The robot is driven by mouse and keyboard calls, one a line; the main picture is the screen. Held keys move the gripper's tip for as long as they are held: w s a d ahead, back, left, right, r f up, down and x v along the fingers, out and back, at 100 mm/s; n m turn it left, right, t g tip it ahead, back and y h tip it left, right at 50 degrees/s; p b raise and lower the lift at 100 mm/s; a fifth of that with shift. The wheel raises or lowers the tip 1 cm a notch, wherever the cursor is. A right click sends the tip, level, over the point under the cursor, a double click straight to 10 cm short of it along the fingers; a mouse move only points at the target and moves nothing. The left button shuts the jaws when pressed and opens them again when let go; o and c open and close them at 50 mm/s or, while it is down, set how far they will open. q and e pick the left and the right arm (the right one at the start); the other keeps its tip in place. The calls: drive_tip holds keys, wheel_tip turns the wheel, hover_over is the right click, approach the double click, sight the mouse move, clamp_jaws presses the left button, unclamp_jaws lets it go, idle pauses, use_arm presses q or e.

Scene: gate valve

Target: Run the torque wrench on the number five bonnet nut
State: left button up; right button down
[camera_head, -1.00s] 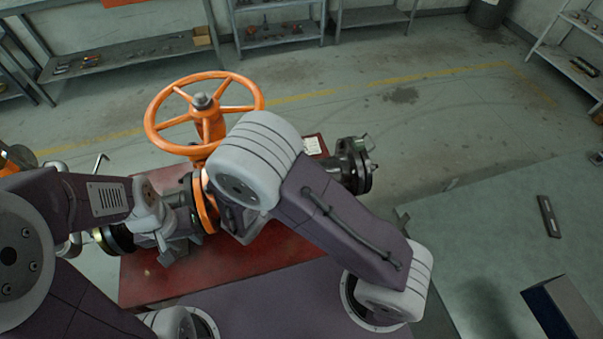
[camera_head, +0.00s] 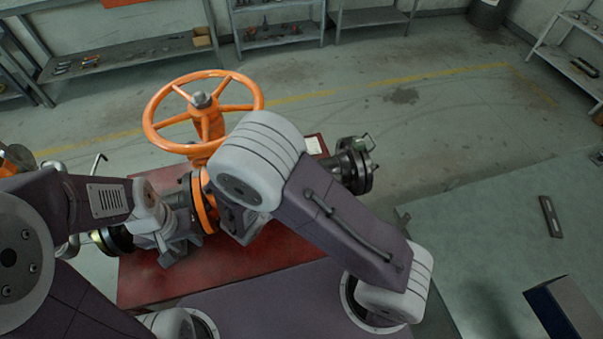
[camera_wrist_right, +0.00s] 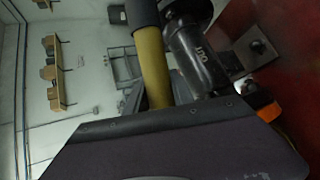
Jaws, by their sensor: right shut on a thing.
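The valve has an orange handwheel (camera_head: 204,108) on a stem above an orange bonnet flange (camera_head: 205,205), all on a red plinth (camera_head: 150,285). My left gripper (camera_head: 172,243) is low beside the valve's left side; its jaws are too unclear to read. My right arm crosses in front of the valve and hides the right gripper and most bonnet nuts in the head view. In the right wrist view, a yellow bar with a black sleeve (camera_wrist_right: 153,62), seemingly the torque wrench, runs past my dark right gripper housing. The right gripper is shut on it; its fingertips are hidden. Nut five cannot be picked out.
A dark flanged pipe end (camera_head: 352,165) sticks out at the valve's right. Shelves (camera_head: 130,58) line the back wall. A dark flat bar (camera_head: 550,216) and a blue box (camera_head: 565,305) are at right. The floor behind the valve is clear.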

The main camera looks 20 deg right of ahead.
drive_tip(key=shift+f+b, duration=0.3)
drive_tip(key=shift+b, duration=0.55)
idle(0.8)
drive_tip(key=shift+r, duration=0.25)
idle(0.6)
drive_tip(key=shift+b, duration=0.45)
